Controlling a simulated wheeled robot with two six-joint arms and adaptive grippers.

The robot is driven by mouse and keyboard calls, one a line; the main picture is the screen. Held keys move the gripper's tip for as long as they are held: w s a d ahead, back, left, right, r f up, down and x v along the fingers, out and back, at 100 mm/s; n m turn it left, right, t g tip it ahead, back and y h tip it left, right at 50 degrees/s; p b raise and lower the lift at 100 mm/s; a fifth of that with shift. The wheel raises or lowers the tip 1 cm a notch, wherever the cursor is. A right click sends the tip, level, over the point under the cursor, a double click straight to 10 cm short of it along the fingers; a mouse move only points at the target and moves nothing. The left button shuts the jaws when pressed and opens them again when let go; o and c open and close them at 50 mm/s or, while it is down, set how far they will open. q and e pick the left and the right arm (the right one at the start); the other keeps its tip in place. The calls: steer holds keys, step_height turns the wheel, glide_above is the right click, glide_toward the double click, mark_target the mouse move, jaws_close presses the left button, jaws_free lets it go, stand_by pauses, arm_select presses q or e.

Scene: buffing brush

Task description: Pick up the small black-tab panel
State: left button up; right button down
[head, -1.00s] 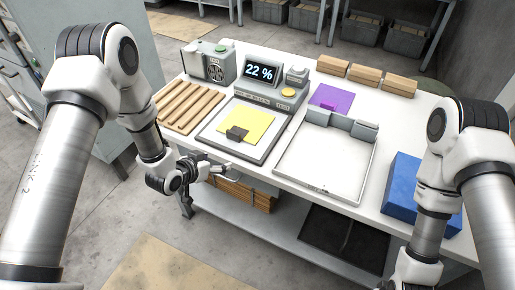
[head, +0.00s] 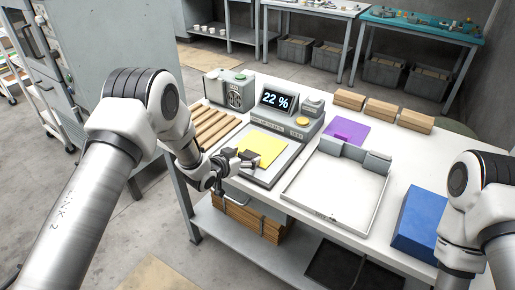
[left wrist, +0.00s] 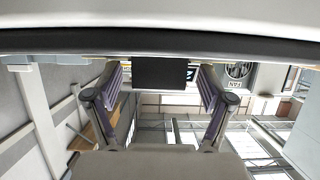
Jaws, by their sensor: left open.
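The yellow panel (head: 264,146) lies on the grey plate of the scale (head: 272,172), and its black tab (head: 251,157) faces the front left. My left gripper (head: 243,160) is at the near left edge of the scale, close to the tab and partly covering it. In the left wrist view the dark tab (left wrist: 160,73) shows between the two spread fingers, which are open. I cannot tell whether they touch it. A purple panel (head: 346,132) lies behind the white tray. My right arm is at the right edge, its gripper out of frame.
A display reading 22 % (head: 280,100) stands behind the scale plate. Wooden strips (head: 212,128) lie left of it. An empty white tray (head: 335,190) is to the right, then a blue block (head: 418,220). Wooden blocks (head: 383,109) line the back.

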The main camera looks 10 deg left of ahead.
arm_select(q)
steer(key=shift+w+f, duration=0.1)
steer(key=shift+w, duration=0.05)
steer(key=c, duration=1.4)
